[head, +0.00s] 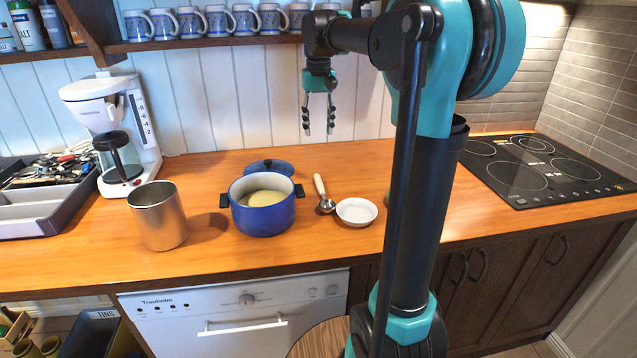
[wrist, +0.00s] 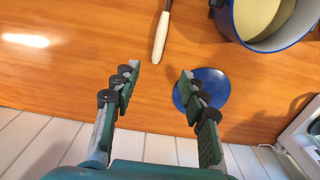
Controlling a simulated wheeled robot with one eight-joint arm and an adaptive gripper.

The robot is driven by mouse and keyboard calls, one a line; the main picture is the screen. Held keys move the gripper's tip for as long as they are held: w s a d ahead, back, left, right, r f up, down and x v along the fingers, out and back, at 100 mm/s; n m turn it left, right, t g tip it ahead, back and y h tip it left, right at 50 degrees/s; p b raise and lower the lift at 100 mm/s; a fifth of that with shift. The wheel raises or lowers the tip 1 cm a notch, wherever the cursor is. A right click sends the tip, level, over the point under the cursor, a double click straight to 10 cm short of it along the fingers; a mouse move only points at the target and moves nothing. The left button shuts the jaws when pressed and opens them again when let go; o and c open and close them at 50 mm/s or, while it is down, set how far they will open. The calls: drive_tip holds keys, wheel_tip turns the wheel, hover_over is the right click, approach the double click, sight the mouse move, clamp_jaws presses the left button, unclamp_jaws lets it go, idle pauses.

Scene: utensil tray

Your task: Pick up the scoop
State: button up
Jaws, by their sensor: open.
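The scoop (head: 325,205) lies on the wooden counter between the blue pot and the white bowl. Its cream handle points toward the wall and its metal head toward the front. In the wrist view its cream handle (wrist: 161,38) shows at the top middle, and its head is out of frame. My gripper (head: 319,133) is open and empty, pointing down, high above the back of the counter. In the wrist view my gripper's fingers (wrist: 157,78) are spread apart, with the handle ahead of them and not between them.
The blue pot (head: 264,221) stands left of the scoop, its blue lid (head: 270,167) behind it. The white bowl (head: 356,211) is close to the scoop's right. A metal canister (head: 158,230), coffee maker (head: 118,140) and utensil tray (head: 38,220) are further left; a cooktop (head: 545,168) is right.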

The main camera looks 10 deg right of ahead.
hover_over(318, 179)
wheel_tip(318, 179, down, 12)
drive_tip(key=shift+s+f, duration=0.1)
drive_tip(key=shift+f, duration=0.1)
drive_tip(key=shift+d+f, duration=0.1)
drive_tip(key=shift+f, duration=2.45)
clamp_jaws()
